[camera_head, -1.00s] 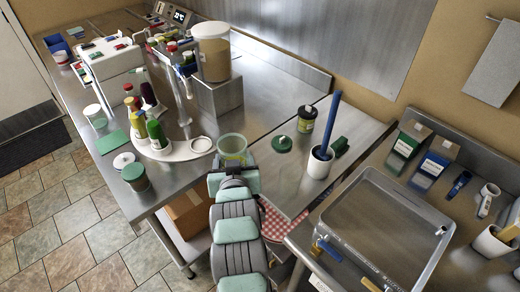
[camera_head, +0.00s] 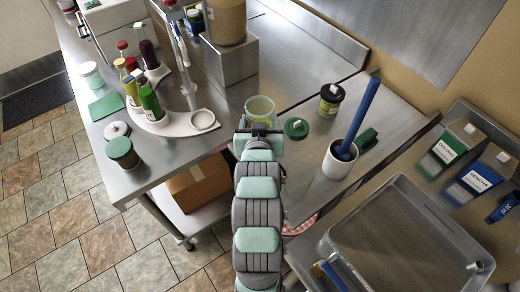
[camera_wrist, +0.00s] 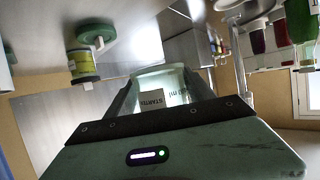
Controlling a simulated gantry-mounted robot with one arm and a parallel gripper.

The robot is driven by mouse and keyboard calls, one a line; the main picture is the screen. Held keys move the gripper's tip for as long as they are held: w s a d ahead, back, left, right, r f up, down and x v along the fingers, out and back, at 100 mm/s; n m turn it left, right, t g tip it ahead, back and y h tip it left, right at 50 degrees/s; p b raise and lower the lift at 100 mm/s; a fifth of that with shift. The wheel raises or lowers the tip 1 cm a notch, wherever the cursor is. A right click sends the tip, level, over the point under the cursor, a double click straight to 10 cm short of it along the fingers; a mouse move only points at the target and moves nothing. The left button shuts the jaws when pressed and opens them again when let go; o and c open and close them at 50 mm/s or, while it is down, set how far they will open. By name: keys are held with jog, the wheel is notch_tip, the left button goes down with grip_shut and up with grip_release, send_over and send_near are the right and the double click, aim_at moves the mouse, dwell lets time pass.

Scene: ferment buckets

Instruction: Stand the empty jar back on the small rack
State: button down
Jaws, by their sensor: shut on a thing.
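A clear, pale jar (camera_head: 260,108) with a yellowish tint is held by my gripper (camera_head: 259,131), in front of the steel counter. The wrist view shows the jar (camera_wrist: 170,84) between the two fingers, with a printed "STARTER" label. The jar looks roughly upright; whether it touches the counter is unclear. The small white curved rack (camera_head: 175,126) stands on the counter left of the jar. It carries several bottles, and the ring (camera_head: 203,120) at its right end is empty. My gripper is to the right of that ring, clear of it.
A green lid (camera_head: 297,128), a dark-lidded jar (camera_head: 331,100) and a white pot (camera_head: 339,160) with a blue stick stand right of the held jar. A steel box (camera_head: 229,70) with a large container is behind the rack. A green-lidded jar (camera_head: 123,153) stands front left.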

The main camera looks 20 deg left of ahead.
notch_tip(320, 180, down, 11)
jog(key=shift+r+p, duration=0.2)
jog(key=shift+p, duration=0.8)
jog(key=shift+f, duration=0.2)
jog(key=shift+c, duration=1.8)
grip_release()
